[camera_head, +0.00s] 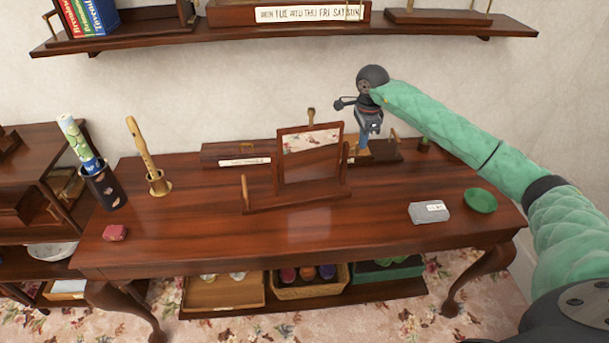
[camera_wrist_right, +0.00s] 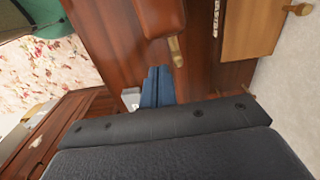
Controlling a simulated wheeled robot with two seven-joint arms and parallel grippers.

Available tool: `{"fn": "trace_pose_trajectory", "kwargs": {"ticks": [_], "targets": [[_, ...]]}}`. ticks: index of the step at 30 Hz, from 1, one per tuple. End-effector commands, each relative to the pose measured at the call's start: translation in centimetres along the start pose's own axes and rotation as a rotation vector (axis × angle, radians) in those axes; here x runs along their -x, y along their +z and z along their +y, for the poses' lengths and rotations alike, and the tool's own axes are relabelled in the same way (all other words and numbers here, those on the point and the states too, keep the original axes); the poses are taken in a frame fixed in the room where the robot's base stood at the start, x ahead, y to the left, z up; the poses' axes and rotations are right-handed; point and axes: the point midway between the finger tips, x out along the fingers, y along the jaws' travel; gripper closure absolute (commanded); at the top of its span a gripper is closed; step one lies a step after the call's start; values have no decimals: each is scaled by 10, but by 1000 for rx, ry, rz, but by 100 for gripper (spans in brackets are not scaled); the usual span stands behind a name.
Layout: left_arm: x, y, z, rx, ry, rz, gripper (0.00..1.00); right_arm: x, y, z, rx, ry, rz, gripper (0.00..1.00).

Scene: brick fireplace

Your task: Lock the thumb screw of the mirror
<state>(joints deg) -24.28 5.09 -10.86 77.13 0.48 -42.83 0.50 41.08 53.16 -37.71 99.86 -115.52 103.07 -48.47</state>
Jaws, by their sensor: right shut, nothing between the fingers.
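The mirror (camera_head: 312,165) is a small wooden-framed tilting mirror on a wooden base, standing upright at the middle of the table. Its glass reflects the floral carpet. Its thumb screw cannot be made out surely in the head view. My right gripper (camera_head: 366,150) is behind and to the right of the mirror, pointing down, shut and empty. Its blue fingers (camera_wrist_right: 157,88) also show in the right wrist view. There, a brass-coloured knob (camera_wrist_right: 176,52) on a reddish-brown wooden part (camera_wrist_right: 162,15) lies just beyond the fingertips, apart from them; I cannot tell whether it is the thumb screw. My left gripper is not in view.
The table (camera_head: 180,230) holds a recorder (camera_head: 141,150) on a stand, a dark cup (camera_head: 103,190), a small red box (camera_head: 115,233), a grey box (camera_head: 428,212) and a green dish (camera_head: 481,200). A long wooden box (camera_head: 236,155) stands behind. A wall shelf (camera_head: 220,38) hangs above. The front middle is clear.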

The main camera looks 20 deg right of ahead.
Motion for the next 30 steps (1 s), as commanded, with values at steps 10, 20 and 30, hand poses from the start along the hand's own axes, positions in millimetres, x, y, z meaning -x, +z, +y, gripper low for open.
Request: {"fn": "trace_pose_trajectory", "kwargs": {"ticks": [10,20,30], "targets": [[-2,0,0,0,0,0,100,-1,0,-3,0,0,0,100],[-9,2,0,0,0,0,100,-1,0,-12,1,0,0,100],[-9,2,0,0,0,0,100,0,0,-13,0,0,0,100]]}}
